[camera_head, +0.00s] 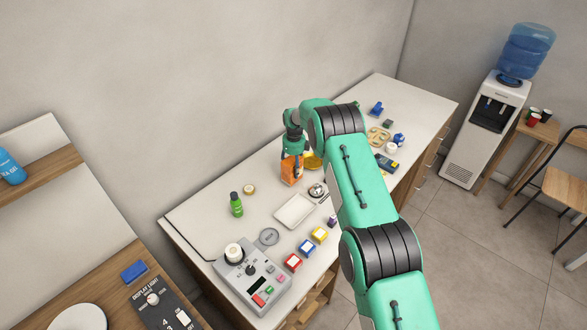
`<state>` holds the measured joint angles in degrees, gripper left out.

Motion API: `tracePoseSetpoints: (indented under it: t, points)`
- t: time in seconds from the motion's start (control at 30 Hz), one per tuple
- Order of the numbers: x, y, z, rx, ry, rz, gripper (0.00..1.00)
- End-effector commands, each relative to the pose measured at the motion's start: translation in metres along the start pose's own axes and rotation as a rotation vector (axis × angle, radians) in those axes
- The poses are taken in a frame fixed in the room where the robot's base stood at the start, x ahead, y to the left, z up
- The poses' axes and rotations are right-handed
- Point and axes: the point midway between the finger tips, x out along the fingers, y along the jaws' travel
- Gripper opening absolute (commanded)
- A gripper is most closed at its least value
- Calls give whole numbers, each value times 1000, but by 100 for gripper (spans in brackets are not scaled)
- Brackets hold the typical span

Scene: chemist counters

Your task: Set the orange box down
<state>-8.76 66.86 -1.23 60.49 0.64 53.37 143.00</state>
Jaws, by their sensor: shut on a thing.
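The orange box (289,172) is upright over the far-left part of the white counter (210,215). My gripper (292,152) is above the box and shut on its upper part. The gripper fingers and arm partly hide the box. I cannot tell whether the bottom of the box touches the counter or hangs just above it.
A yellow round thing (313,160) is close behind the box. A green bottle (236,205), a white tray (295,211) and a small metal item (317,190) stand nearby. A grey device (252,279) fills the near end.

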Motion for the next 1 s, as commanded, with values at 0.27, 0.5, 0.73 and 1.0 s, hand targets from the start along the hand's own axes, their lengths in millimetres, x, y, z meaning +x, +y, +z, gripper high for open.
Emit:
tracePoseSetpoints:
  t: [0.27,0.5,0.73,1.0]
  points:
    - [3,0,0,0,0,0,23]
    - [2,0,0,0,0,0,74]
    - [2,0,0,0,0,0,74]
    - [-14,0,0,0,-1,-1,74]
